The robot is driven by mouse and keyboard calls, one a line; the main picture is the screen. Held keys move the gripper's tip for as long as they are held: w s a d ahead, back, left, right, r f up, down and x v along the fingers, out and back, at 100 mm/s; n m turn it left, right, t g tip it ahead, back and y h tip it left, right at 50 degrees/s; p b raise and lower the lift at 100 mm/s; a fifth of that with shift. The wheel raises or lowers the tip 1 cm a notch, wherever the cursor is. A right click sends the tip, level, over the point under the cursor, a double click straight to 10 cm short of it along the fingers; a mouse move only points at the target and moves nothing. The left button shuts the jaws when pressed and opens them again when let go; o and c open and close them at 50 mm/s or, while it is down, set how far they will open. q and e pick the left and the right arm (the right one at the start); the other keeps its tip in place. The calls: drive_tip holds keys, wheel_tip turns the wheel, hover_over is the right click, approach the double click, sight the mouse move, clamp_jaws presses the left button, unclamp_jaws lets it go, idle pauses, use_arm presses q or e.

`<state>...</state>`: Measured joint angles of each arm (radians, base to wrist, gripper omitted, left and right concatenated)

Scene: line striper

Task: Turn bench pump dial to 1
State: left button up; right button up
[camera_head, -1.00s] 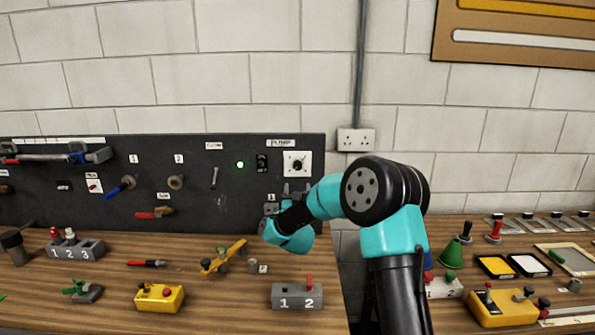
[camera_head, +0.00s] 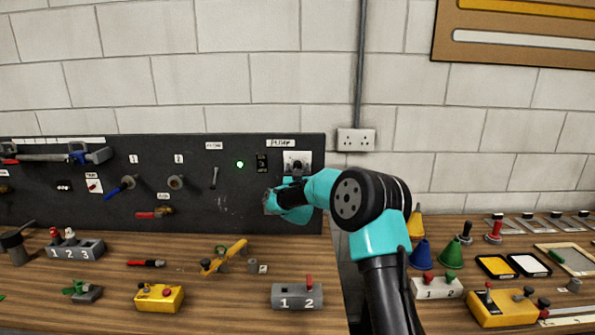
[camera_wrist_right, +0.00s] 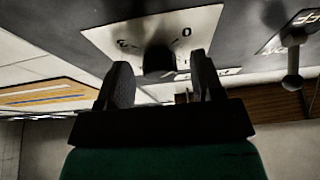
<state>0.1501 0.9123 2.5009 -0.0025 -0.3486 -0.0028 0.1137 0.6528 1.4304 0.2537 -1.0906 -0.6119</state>
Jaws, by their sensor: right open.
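The pump dial is a dark knob on a white square plate (camera_head: 290,156) at the right end of the dark panel, under the PUMP label (camera_head: 281,143). In the head view my right gripper (camera_head: 297,168) is just below and in front of the plate and covers its lower part. In the right wrist view the dial knob (camera_wrist_right: 158,60) sits between and beyond the two open fingers (camera_wrist_right: 159,80), with marks on the plate (camera_wrist_right: 105,38) around it. I cannot tell whether the fingers touch the knob. The knob's pointer setting is not clear. My left gripper is not in view.
A black switch (camera_head: 262,164) and a lit green lamp (camera_head: 240,164) are left of the dial. A lever (camera_wrist_right: 291,60) stands out beside the plate in the wrist view. A wall socket (camera_head: 355,140) is to the right. The bench below holds a grey 1-2 block (camera_head: 297,296).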

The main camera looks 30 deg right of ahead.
drive_tip(key=c, duration=0.9)
drive_tip(key=shift+m+g+h, duration=0.3)
drive_tip(key=shift+m, duration=0.5)
drive_tip(key=m+g+h, duration=0.1)
drive_tip(key=m, duration=0.1)
drive_tip(key=m+h, duration=0.1)
drive_tip(key=m, duration=0.2)
drive_tip(key=shift+w+a+g, duration=0.1)
drive_tip(key=shift+a+g, duration=0.05)
drive_tip(key=shift+g, duration=0.25)
drive_tip(key=m+g, duration=0.1)
drive_tip(key=m, duration=0.2)
drive_tip(key=m+g+h, duration=0.1)
drive_tip(key=m, duration=0.2)
drive_tip(key=shift+a+r+g, duration=0.1)
drive_tip(key=shift+r+g, duration=0.05)
drive_tip(key=shift+g, duration=0.15)
drive_tip(key=m+g, duration=0.1)
drive_tip(key=m, duration=0.1)
drive_tip(key=m+g, duration=0.1)
drive_tip(key=m, duration=0.2)
drive_tip(key=shift+w+r+m, duration=0.1)
drive_tip(key=shift+r+m, duration=0.05)
drive_tip(key=shift+m, duration=0.15)
drive_tip(key=m+g, duration=0.1)
drive_tip(key=m, duration=0.3)
drive_tip(key=shift+r+y, duration=0.1)
drive_tip(key=shift+y, duration=0.2)
drive_tip(key=shift+a+g, duration=0.1)
drive_tip(key=shift+g, duration=0.2)
